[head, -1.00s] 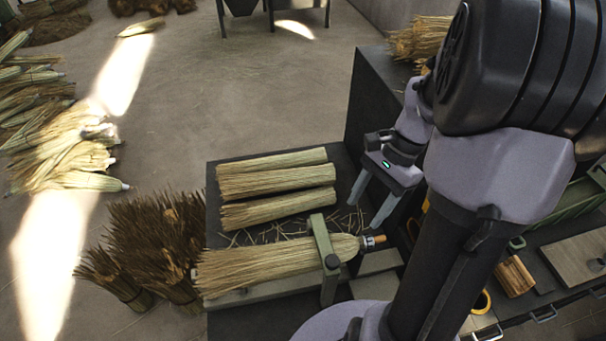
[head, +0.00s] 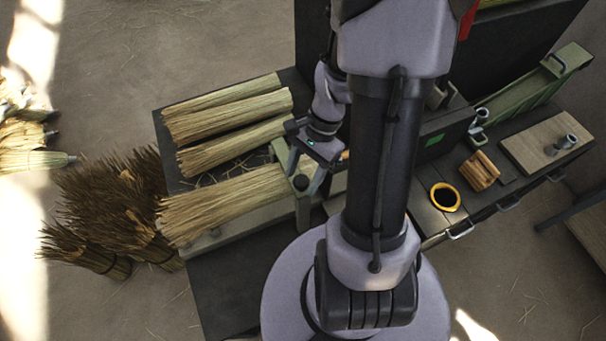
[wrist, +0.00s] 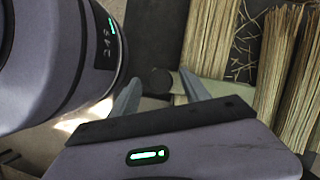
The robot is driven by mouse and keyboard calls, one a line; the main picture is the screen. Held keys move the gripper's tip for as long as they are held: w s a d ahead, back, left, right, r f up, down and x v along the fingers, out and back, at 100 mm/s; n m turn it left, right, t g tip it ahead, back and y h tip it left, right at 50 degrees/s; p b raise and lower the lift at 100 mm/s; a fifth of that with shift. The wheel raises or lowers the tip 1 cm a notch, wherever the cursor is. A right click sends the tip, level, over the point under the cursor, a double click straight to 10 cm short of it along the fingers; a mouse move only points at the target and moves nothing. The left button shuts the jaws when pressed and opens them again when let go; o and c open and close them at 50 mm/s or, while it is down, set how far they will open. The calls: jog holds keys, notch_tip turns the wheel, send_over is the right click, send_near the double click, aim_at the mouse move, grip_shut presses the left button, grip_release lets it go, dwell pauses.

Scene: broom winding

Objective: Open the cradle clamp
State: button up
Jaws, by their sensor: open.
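The cradle clamp (head: 283,153) is a green bar lying across the neck of a straw broom bundle (head: 225,204), with a dark knob at its front side. The bundle rests in the cradle, its bristles to the left. My gripper (head: 304,180) is open and empty, its fingers pointing down at the clamp's front end by the knob and hiding part of it. In the wrist view, the fingers of my gripper (wrist: 160,80) stand either side of the dark knob, and the pale green clamp (wrist: 210,90) passes behind the right finger. I cannot tell whether they touch.
Several straw bundles (head: 222,105) lie behind the cradle on the dark bench. Darker brush bundles (head: 110,215) stand on the floor at left. My arm hides the bench middle.

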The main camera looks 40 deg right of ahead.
grip_shut()
dwell(1.3)
